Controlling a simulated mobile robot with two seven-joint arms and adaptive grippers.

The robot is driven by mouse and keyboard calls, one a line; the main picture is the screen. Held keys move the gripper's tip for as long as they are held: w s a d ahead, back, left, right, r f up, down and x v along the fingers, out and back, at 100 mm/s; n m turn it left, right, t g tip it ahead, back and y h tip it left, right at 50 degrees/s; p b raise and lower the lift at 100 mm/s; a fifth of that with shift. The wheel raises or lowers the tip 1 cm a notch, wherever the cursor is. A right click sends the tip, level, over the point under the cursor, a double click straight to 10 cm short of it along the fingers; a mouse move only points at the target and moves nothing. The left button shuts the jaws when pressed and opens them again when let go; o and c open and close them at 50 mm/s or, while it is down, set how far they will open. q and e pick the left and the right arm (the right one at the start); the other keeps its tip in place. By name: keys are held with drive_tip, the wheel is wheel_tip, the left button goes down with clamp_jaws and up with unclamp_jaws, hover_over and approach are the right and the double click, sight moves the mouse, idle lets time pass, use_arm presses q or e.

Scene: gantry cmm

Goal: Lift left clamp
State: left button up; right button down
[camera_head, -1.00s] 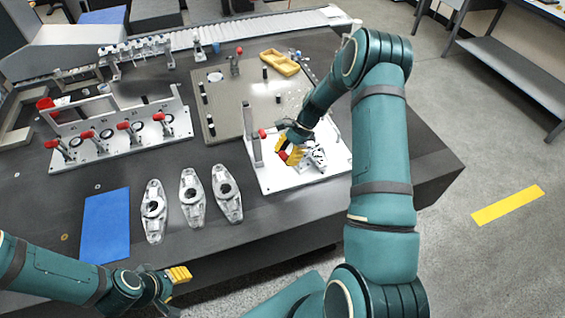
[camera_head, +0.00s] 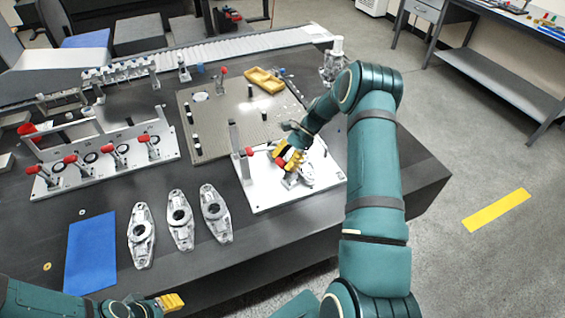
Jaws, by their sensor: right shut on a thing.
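A white fixture plate (camera_head: 262,202) near the table's right end carries clamps. One red clamp handle (camera_head: 249,151) shows at the plate's left, beside an upright post. My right gripper (camera_head: 288,160), with yellow fingertips, is over the plate and shut on another red clamp handle (camera_head: 278,152). The gripper hides part of this clamp, and I cannot tell which clamp is called left. A metal part (camera_head: 301,176) lies on the plate just below the gripper. My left gripper (camera_head: 171,302) is at the bottom left, off the table's front edge; its finger opening is unclear.
Several grey metal parts (camera_head: 180,222) lie in a row left of the plate, beside a blue mat (camera_head: 91,252). A fixture with several red-handled clamps (camera_head: 115,153) stands at left. A grey pegged plate (camera_head: 215,130) with a yellow tray (camera_head: 264,80) lies behind.

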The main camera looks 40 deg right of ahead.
drive_tip(key=shift+d, duration=0.1)
drive_tip(key=shift+c, duration=2.1)
unclamp_jaws()
drive_tip(key=v, duration=1.2)
